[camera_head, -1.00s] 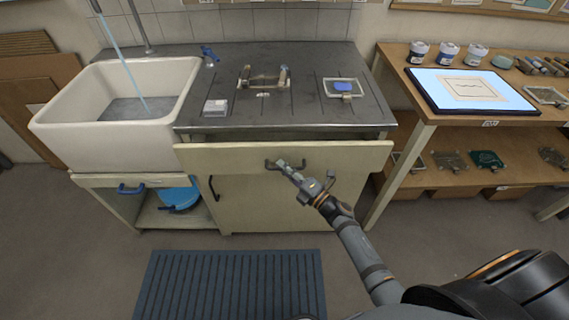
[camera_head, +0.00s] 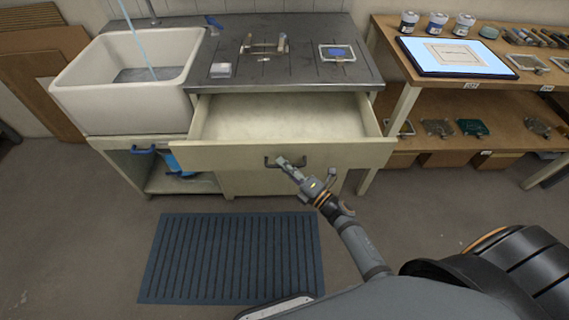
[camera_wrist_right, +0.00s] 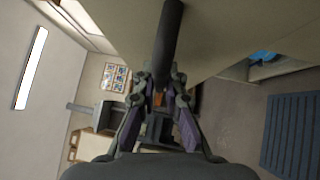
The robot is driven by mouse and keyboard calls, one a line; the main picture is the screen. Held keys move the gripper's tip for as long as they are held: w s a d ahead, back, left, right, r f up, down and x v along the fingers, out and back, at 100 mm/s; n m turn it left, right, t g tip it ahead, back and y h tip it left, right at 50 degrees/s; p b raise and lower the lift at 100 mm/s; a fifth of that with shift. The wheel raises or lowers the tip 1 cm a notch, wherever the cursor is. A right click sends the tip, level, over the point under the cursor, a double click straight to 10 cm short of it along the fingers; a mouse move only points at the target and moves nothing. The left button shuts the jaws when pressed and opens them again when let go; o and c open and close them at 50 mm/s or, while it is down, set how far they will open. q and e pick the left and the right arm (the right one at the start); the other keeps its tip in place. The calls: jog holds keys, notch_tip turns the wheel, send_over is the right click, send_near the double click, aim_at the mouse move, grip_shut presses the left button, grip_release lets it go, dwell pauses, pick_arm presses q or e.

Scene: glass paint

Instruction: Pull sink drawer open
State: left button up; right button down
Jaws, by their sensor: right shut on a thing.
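The sink drawer (camera_head: 225,156) is a wide cream drawer under the grey counter. It stands well out from the cabinet, and its pale interior (camera_head: 285,115) looks empty. Its dark bar handle (camera_head: 270,162) is at the middle of the front. My right gripper (camera_head: 285,163) is at this handle, shut on it. In the right wrist view the dark handle bar (camera_wrist_right: 170,45) runs up from between the fingers (camera_wrist_right: 160,100). My left gripper is not in view.
A white sink (camera_head: 125,110) with running water is at the left. The counter (camera_head: 310,78) holds a few small items. A wooden shelf table (camera_head: 440,95) stands close on the right. A blue ribbed mat (camera_head: 230,258) lies on the floor in front.

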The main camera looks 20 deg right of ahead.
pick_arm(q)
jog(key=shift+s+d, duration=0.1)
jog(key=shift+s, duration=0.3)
pick_arm(e)
jog(key=c, duration=1.4)
grip_release()
jog(key=v, duration=1.2)
